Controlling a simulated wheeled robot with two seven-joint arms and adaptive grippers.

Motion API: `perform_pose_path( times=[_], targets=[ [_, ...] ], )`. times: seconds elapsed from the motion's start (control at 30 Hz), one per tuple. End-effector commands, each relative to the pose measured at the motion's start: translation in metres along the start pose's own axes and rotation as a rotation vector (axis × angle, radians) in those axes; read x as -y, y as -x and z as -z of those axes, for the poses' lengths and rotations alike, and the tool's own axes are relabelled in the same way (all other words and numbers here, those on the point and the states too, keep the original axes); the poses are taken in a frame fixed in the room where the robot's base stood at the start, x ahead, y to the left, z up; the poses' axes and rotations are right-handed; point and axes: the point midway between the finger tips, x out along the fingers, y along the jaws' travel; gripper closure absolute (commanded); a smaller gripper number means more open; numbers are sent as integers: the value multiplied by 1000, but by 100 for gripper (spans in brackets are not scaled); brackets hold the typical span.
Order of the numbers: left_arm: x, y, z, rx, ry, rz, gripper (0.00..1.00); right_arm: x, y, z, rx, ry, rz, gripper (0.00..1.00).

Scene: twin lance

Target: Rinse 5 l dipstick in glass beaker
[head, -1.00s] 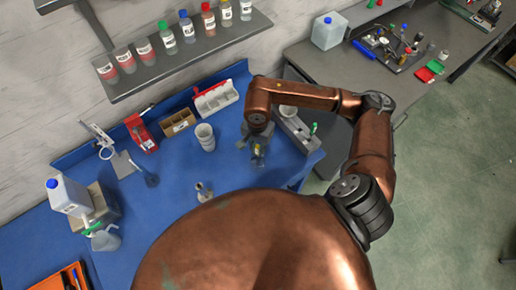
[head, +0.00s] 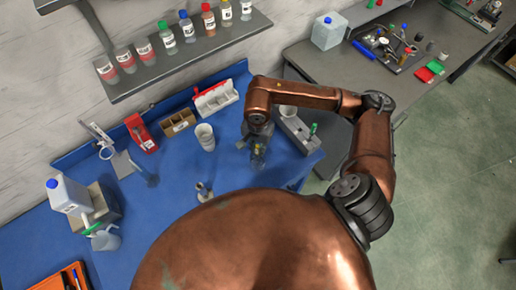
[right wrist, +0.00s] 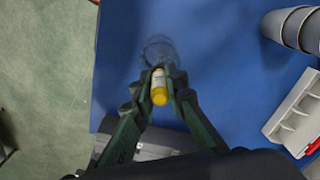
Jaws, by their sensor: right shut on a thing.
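My right gripper (right wrist: 160,95) is shut on a small dipstick with a yellow end and a white label (right wrist: 159,86). In the head view, the right gripper (head: 258,145) is over the blue bench and the yellow end shows only as a small spot. A clear glass beaker (right wrist: 158,46) is at the far end of the dipstick in the right wrist view. The dipstick's far end overlaps the beaker's outline; I cannot tell whether it is inside. The beaker is faint and partly hidden by the gripper in the head view. My left gripper is out of view.
Stacked pale cups (head: 205,137) stand left of the gripper, and a small flask (head: 203,190) is nearer. A grey block (head: 298,130) is close on the right. A white bin (head: 215,98) and cardboard box (head: 178,122) line the back. A jug (head: 105,237) is far left.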

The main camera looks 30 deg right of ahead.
Motion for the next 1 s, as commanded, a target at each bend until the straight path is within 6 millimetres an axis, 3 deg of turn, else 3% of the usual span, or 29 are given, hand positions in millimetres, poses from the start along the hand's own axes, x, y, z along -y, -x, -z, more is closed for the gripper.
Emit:
perform_pose_path(
  times=[1.0],
  targets=[
    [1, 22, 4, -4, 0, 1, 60, 0, 59, 0, -2, 0, 1, 100]
  ],
)
